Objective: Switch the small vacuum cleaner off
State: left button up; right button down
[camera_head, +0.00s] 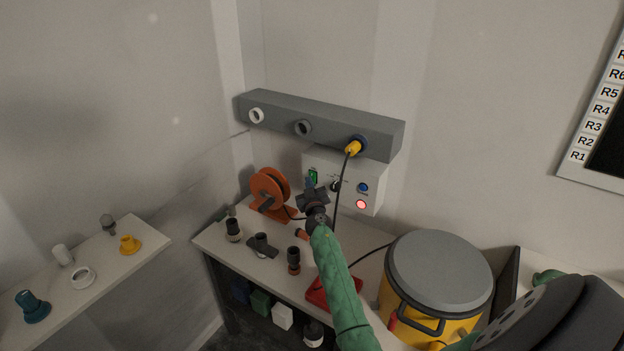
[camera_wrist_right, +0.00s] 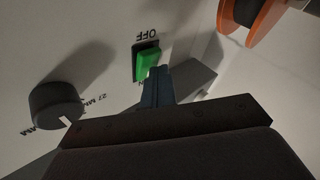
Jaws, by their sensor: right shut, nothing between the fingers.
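The small vacuum cleaner (camera_head: 440,270) is a yellow drum with a grey lid on the bench at the right. A white control box (camera_head: 376,178) is on the wall behind the bench. Its green rocker switch (camera_head: 313,176) also shows in the right wrist view (camera_wrist_right: 147,62), with the word OFF at its upper end there. My right gripper (camera_head: 312,186) is shut and empty. Its blue fingertips (camera_wrist_right: 158,72) are right at the end of the rocker away from OFF; I cannot tell whether they touch it. My left gripper is not in view.
A black knob (camera_wrist_right: 55,105) is beside the switch. A red light (camera_head: 361,204) glows on the box, below a blue part (camera_head: 362,187). A yellow plug (camera_head: 353,147) with a black cable hangs close by. An orange reel (camera_head: 269,190) and several dark fittings stand on the bench.

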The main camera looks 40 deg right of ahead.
jog(key=shift+d+r, duration=0.6)
dwell(0.8)
jog(key=shift+a+f, duration=0.3)
jog(key=shift+f, duration=0.05)
dwell(0.3)
jog(key=shift+a, duration=0.1)
jog(key=shift+s+a+r, duration=0.1)
jog(key=shift+s+a, duration=0.25)
jog(key=shift+a, duration=0.45)
jog(key=shift+s+a+f, duration=0.1)
jog(key=shift+s+a, duration=0.2)
jog(key=shift+a, duration=0.5)
jog(key=shift+s+a+r, duration=0.1)
jog(key=shift+s+a, duration=0.25)
jog(key=shift+a, duration=0.45)
